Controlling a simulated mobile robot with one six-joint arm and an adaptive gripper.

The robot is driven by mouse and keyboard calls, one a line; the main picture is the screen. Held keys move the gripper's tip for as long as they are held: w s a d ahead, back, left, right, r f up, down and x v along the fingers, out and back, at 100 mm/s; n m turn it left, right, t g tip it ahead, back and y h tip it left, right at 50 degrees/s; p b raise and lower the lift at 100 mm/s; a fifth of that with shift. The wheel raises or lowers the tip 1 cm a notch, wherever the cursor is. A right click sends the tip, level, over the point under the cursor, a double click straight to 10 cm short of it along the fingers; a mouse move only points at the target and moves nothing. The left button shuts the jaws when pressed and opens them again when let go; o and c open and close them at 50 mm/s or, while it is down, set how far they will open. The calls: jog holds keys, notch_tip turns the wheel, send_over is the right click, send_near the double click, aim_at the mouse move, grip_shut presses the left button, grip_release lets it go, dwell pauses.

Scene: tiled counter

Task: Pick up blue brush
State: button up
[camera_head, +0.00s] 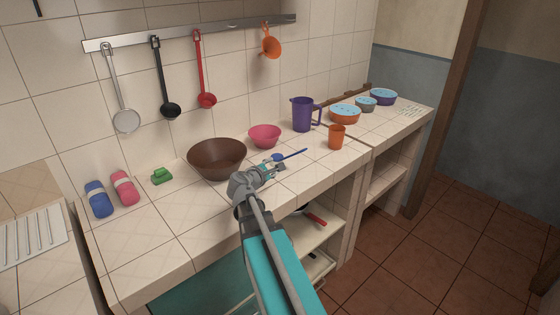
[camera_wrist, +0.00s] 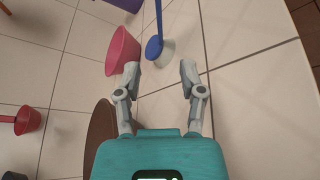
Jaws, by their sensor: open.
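The blue brush (camera_head: 290,155) lies on the tiled counter, its thin handle pointing right and its round head near the pink bowl. In the wrist view the blue brush (camera_wrist: 155,46) has its head just beyond my fingertips, with the handle running up and away. My gripper (camera_head: 276,167) is low over the counter at the brush's head end. In the wrist view my gripper (camera_wrist: 160,75) is open and empty, with bare tile between its fingers. In the head view my gripper lies close to the brush head, and I cannot tell whether they touch.
A brown bowl (camera_head: 217,158) is left of my gripper and a pink bowl (camera_head: 265,135) is behind it. A purple pitcher (camera_head: 302,115) and an orange cup (camera_head: 336,137) stand to the right. The front counter edge is close. Utensils hang from a wall rail (camera_head: 190,33).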

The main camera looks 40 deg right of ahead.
aim_at(286, 158)
jog(key=b+x, duration=0.1)
jog(key=x, duration=0.6)
jog(key=shift+w+d+f+b, duration=0.1)
jog(key=shift+w+d+b, duration=0.05)
jog(key=shift+d+b, duration=0.2)
jog(key=shift+b+x, duration=0.7)
jog(key=shift+x, duration=1.9)
jog(key=shift+w+a+f, duration=0.1)
grip_shut()
